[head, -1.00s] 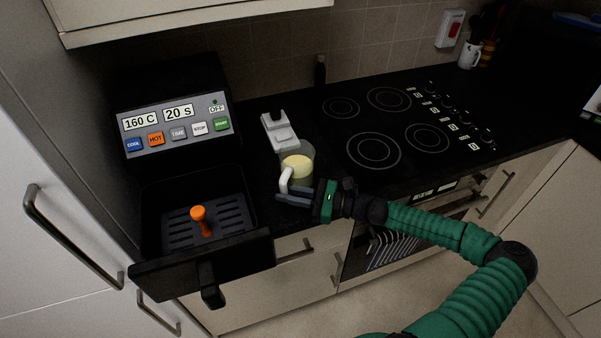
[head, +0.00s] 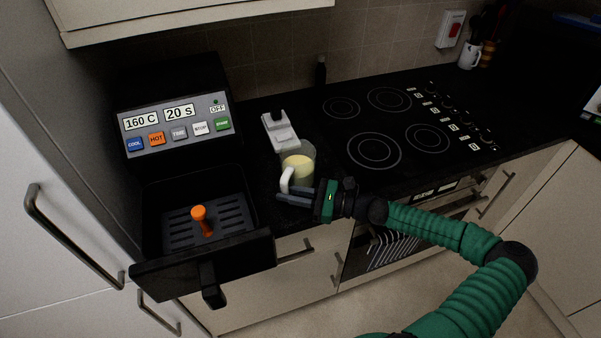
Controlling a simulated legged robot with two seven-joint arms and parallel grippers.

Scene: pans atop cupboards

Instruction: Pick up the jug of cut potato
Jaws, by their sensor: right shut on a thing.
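The jug of cut potato (head: 301,170) is a clear jug with pale yellow contents and a white handle on its left front side. It stands upright on the black worktop, or very close above it; I cannot tell which. My right gripper (head: 285,194) reaches in from the right and is shut on the jug's handle. The fingertips partly hide the lower handle and the front of the jug base. My left gripper is not in view.
An air fryer (head: 174,108) stands left, its drawer (head: 165,239) pulled out with an orange-knobbed tray inside. A white and grey device (head: 280,130) sits behind the jug. A hob (head: 375,150) lies to the right. A white mug (head: 470,55) stands far right.

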